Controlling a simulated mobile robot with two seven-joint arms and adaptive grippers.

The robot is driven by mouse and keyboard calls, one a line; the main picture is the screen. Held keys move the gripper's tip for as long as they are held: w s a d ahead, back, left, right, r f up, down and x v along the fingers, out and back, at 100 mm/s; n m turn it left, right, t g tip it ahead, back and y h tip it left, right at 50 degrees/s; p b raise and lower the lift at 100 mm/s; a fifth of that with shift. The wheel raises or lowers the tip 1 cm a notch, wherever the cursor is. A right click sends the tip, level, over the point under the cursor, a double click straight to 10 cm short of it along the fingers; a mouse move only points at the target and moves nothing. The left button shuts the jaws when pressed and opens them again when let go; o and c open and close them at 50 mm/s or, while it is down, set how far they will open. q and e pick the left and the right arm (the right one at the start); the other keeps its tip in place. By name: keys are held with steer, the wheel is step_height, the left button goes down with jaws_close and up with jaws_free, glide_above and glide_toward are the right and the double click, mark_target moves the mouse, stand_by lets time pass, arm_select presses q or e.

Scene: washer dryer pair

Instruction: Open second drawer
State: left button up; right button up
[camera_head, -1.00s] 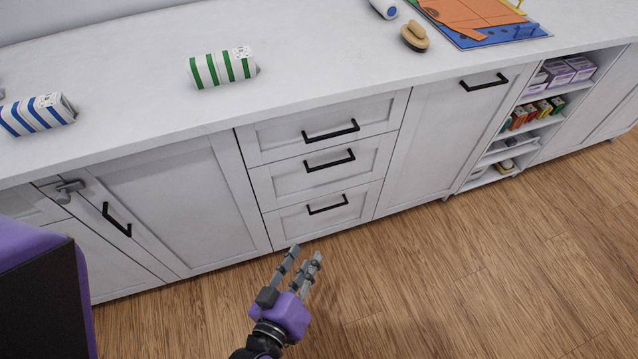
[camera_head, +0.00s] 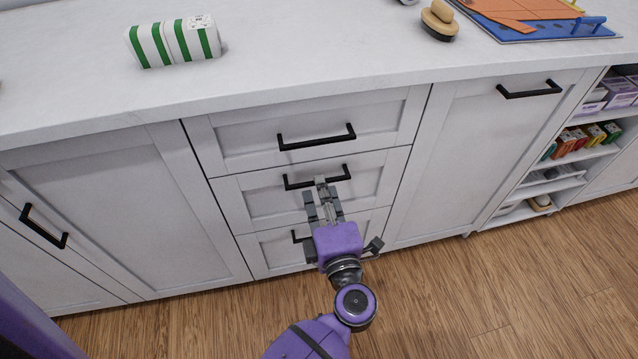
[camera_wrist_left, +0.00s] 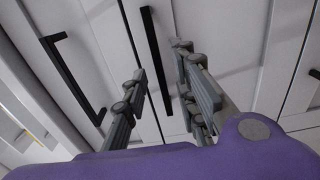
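The second drawer (camera_head: 245,200) is the middle of three white drawers, and it is shut. Its black bar handle (camera_head: 298,184) shows just beyond my left gripper (camera_head: 321,190) in the head view. In the left wrist view the gripper (camera_wrist_left: 162,90) is open, with its grey fingers apart. A black handle (camera_wrist_left: 157,60), seemingly the second drawer's, lies between the fingers in that view. I cannot tell whether the fingers touch it. My gripper partly hides the second handle and most of the bottom drawer's handle (camera_head: 297,237). My right gripper is not in view.
The top drawer (camera_head: 235,143) is shut above, with its own black handle (camera_head: 316,138). A green-striped pack (camera_head: 173,42) and a brush (camera_head: 438,20) lie on the counter (camera_head: 300,60). Open shelves stand at the right. The wooden floor (camera_head: 460,290) in front is clear.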

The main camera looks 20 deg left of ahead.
arm_select(q)
steer(key=shift+x, duration=1.35)
jaws_close()
